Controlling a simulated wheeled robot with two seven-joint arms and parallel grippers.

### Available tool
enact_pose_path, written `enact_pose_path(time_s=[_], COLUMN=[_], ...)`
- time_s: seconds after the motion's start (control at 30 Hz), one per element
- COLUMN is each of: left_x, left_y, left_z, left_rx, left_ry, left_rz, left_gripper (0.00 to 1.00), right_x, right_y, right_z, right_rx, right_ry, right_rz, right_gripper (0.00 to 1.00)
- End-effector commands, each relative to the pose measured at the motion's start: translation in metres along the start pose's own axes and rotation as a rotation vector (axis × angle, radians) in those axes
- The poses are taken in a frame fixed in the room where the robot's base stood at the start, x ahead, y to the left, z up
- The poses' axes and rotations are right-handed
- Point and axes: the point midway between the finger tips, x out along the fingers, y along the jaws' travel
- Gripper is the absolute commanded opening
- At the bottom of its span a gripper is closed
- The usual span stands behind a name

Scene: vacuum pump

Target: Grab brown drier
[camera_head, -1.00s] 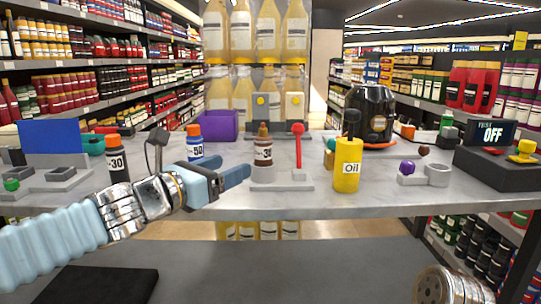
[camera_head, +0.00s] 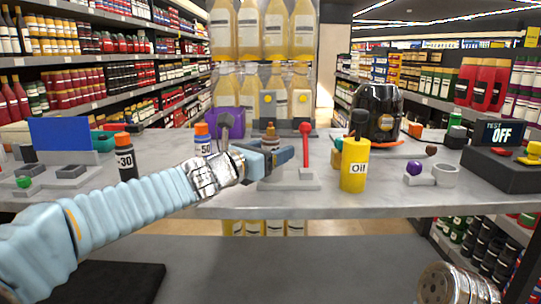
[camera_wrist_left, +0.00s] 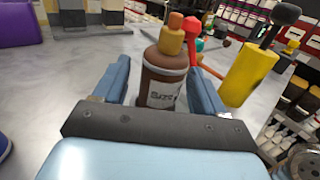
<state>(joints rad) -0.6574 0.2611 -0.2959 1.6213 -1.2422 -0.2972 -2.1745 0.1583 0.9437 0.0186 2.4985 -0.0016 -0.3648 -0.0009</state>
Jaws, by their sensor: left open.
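The brown drier is a brown bottle with a white label and an orange-brown nozzle. In the left wrist view the brown drier (camera_wrist_left: 165,75) stands between the two open fingers of my left gripper (camera_wrist_left: 160,90). In the head view my left gripper (camera_head: 280,155) covers most of the bottle, and its top (camera_head: 270,131) shows above the fingers. The bottle is upright on a grey stand (camera_head: 290,182). The fingers are open around it, and I cannot tell whether they touch it. My right gripper is not clearly in view.
A red-topped lever (camera_head: 305,145) stands just right of the bottle. The yellow Oil can (camera_head: 355,165) is further right. A white-labelled bottle with an orange cap (camera_head: 202,142) and a dark one (camera_head: 126,160) stand left. A purple bin (camera_head: 233,118) is behind.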

Motion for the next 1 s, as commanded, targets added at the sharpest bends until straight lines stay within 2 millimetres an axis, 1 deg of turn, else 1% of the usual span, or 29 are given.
enact_pose_path(time_s=[0.03,0.07,0.43,0.63,0.73,0.87,0.9,1.0], left_x=[0.0,0.0,0.0,-0.001,-0.001,-0.001,-0.001,-0.001], left_y=[0.0,0.0,0.0,0.0,0.0,0.0,0.0,0.0], left_z=[0.0,0.0,0.0,0.001,0.01,0.037,0.047,0.069], left_rx=[0.0,0.0,0.0,0.0,0.0,0.001,0.001,0.0], left_ry=[0.0,0.0,0.0,-0.001,-0.002,-0.003,-0.003,-0.002], left_rz=[0.0,0.0,0.0,-0.001,-0.001,-0.001,-0.001,0.0], left_gripper=[0.69,0.65,0.08,0.08,0.07,0.07,0.07,0.07], right_x=[0.0,0.0,0.0,0.0,-0.006,-0.021,-0.028,-0.042], right_y=[0.0,0.0,0.0,0.0,-0.003,-0.013,-0.017,-0.023], right_z=[0.0,0.0,0.0,0.0,0.001,0.003,0.003,0.003], right_rx=[0.0,0.0,0.0,0.0,-0.001,-0.007,-0.009,-0.011], right_ry=[0.0,0.0,0.0,0.0,-0.002,-0.008,-0.009,-0.011], right_rz=[0.0,0.0,0.0,0.0,-0.001,-0.007,-0.009,-0.011], right_gripper=[0.43,0.43,0.43,0.43,0.43,0.43,0.43,0.43])
